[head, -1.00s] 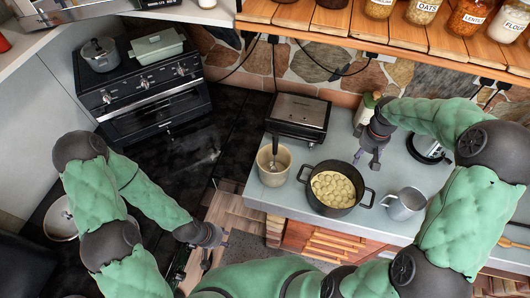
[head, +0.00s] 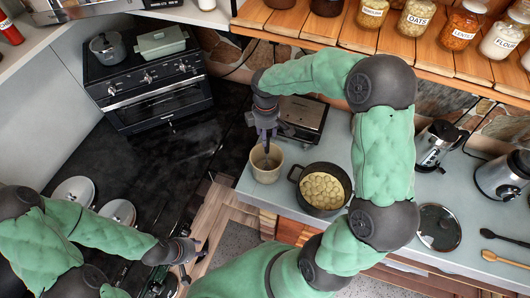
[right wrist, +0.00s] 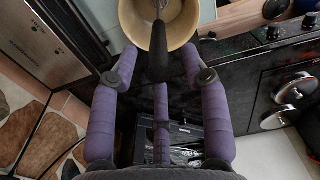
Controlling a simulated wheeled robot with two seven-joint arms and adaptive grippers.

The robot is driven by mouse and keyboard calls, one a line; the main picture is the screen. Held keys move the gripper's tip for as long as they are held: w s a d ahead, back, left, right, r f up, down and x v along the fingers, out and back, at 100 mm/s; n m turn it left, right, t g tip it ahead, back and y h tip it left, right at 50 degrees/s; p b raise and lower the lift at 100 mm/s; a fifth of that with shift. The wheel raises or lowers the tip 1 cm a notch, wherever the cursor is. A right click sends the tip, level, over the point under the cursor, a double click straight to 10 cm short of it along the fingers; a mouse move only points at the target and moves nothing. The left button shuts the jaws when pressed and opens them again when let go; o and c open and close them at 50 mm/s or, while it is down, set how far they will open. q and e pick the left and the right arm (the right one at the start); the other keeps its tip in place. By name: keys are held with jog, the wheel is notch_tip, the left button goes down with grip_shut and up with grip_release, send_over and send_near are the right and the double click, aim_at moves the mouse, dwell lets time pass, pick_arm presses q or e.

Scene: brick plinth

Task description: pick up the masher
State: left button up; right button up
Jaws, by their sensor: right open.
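The masher stands in a beige crock (head: 266,174) at the counter's left end. Its shaft (head: 267,149) rises from the crock, its upper part hidden by my right gripper. In the right wrist view the masher's black handle (right wrist: 158,62) points back between the purple fingers, and the crock (right wrist: 187,22) is beyond. My right gripper (head: 268,136) is above the crock, its fingers apart on both sides of the handle; I see no clear contact. My left gripper (head: 193,258) is open and empty at the lower left, away from the masher.
A black pot of potatoes (head: 320,189) stands right of the crock. A grill press (head: 303,115) is behind it. A wooden jar shelf (head: 330,30) overhangs the back.

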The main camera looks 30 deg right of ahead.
send_over(267, 154)
jog(key=shift+w+d+f+p, duration=0.1)
jog(key=shift+w+f+p, duration=0.15)
jog(key=shift+f, duration=1.3)
jog(key=shift+w+d+f+p, duration=0.1)
jog(key=shift+w+f, duration=0.1)
jog(key=shift+f, duration=1.3)
grip_shut()
